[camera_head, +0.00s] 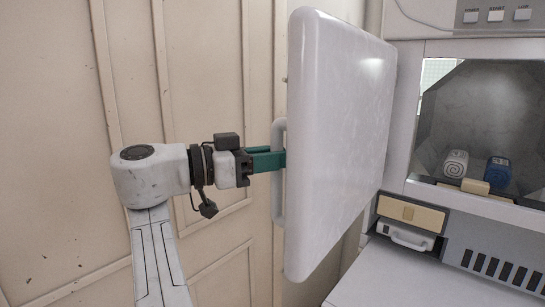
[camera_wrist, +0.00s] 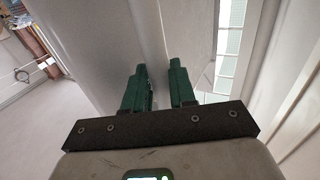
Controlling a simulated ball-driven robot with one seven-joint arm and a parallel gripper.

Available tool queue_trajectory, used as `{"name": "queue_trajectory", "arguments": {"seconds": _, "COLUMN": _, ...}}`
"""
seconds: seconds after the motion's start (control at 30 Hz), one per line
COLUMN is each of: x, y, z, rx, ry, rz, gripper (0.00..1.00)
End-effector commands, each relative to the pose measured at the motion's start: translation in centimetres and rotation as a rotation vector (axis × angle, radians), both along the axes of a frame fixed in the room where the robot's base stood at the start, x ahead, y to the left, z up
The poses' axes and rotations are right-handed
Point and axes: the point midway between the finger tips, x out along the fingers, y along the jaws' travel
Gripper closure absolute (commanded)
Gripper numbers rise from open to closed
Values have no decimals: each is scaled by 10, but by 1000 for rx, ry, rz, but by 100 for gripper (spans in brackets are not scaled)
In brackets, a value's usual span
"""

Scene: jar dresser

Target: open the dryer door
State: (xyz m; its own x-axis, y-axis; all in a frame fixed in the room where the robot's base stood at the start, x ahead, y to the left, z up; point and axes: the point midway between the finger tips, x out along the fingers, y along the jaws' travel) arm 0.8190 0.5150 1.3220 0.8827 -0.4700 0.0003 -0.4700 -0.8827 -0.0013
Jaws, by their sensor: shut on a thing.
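The white dryer door (camera_head: 338,140) stands swung wide open on the left of the dryer opening. Its pale handle (camera_head: 279,205) is on the left edge of the door. My gripper (camera_head: 280,159) reaches in from the left, with its teal fingers at the handle and shut on it. The fingertips are partly hidden behind the handle and door edge. In the wrist view, the two green fingers of my gripper (camera_wrist: 160,78) stand a little apart with a pale surface between and beyond them.
The dryer's drum opening (camera_head: 490,120) is exposed at the right, with rolled cloths (camera_head: 456,163) inside. A small drawer (camera_head: 411,213) and vent slats (camera_head: 500,268) are below. A cream panelled wall (camera_head: 60,130) stands behind my arm.

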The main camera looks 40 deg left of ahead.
Motion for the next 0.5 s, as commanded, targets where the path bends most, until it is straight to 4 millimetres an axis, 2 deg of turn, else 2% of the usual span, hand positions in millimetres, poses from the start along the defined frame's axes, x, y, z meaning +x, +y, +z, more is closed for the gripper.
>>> {"name": "queue_trajectory", "arguments": {"seconds": 0.03, "x": 9, "y": -6, "z": 3, "rx": 3, "ry": 2, "rz": -6, "gripper": 100}}
{"name": "queue_trajectory", "arguments": {"seconds": 0.07, "x": 9, "y": -6, "z": 3, "rx": 3, "ry": 2, "rz": -6, "gripper": 100}}
{"name": "queue_trajectory", "arguments": {"seconds": 0.1, "x": 9, "y": -7, "z": 3, "rx": 3, "ry": 2, "rz": -7, "gripper": 71}}
{"name": "queue_trajectory", "arguments": {"seconds": 0.2, "x": 8, "y": -6, "z": 2, "rx": 2, "ry": 1, "rz": -7, "gripper": 61}}
{"name": "queue_trajectory", "arguments": {"seconds": 0.3, "x": 7, "y": -5, "z": 1, "rx": 1, "ry": 0, "rz": -7, "gripper": 53}}
{"name": "queue_trajectory", "arguments": {"seconds": 0.5, "x": 6, "y": -4, "z": 1, "rx": 0, "ry": 0, "rz": -6, "gripper": 53}}
